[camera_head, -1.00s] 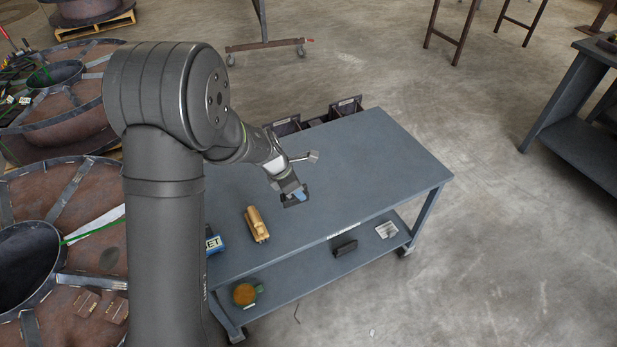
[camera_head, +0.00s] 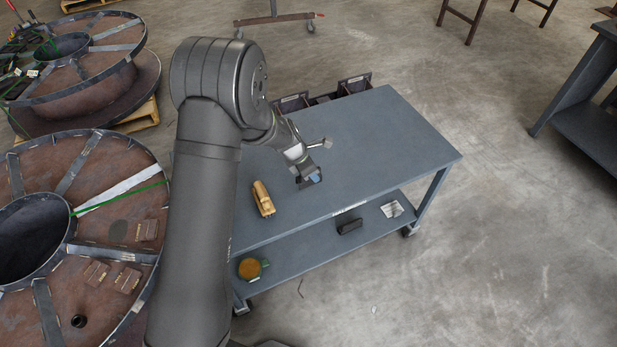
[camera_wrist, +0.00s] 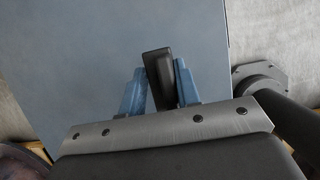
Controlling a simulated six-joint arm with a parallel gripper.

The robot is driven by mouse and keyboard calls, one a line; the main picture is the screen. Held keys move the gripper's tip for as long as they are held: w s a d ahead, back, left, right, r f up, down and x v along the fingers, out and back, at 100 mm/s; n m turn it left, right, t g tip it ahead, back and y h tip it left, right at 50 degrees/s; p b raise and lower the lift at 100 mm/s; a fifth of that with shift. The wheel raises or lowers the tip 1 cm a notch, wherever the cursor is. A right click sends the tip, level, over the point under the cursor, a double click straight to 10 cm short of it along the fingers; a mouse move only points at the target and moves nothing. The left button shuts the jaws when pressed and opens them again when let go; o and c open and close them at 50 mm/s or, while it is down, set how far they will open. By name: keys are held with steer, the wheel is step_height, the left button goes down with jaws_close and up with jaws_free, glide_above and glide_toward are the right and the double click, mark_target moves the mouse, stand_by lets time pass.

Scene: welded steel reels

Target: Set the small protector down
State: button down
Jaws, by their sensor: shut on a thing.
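The small protector (camera_wrist: 158,78) is a dark, nearly black block with rounded edges. In the wrist view it stands between the blue fingers of my gripper (camera_wrist: 160,88), leaning slightly. My gripper is shut on it. In the head view my gripper (camera_head: 309,180) is over the middle of the blue-grey bench top (camera_head: 385,135), to the right of a tan wooden piece. The protector is too small and too hidden there to tell whether it touches the bench top.
The tan wooden piece (camera_head: 263,199) lies on the bench top. Dark bins (camera_head: 292,103) hang at the far edge. The lower shelf (camera_head: 305,253) carries a round orange-topped item (camera_head: 250,268), a dark block (camera_head: 350,226) and a pale sheet (camera_head: 392,209). The bench's right side is clear.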

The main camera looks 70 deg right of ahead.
steer(key=shift+w+d+f, duration=0.25)
steer(key=shift+w+f, duration=0.15)
steer(key=shift+w, duration=0.15)
steer(key=shift+f, duration=1.9)
steer(key=shift+f, duration=0.15)
steer(key=c, duration=1.1)
jaws_free()
steer(key=v, duration=1.2)
steer(key=shift+s, duration=0.1)
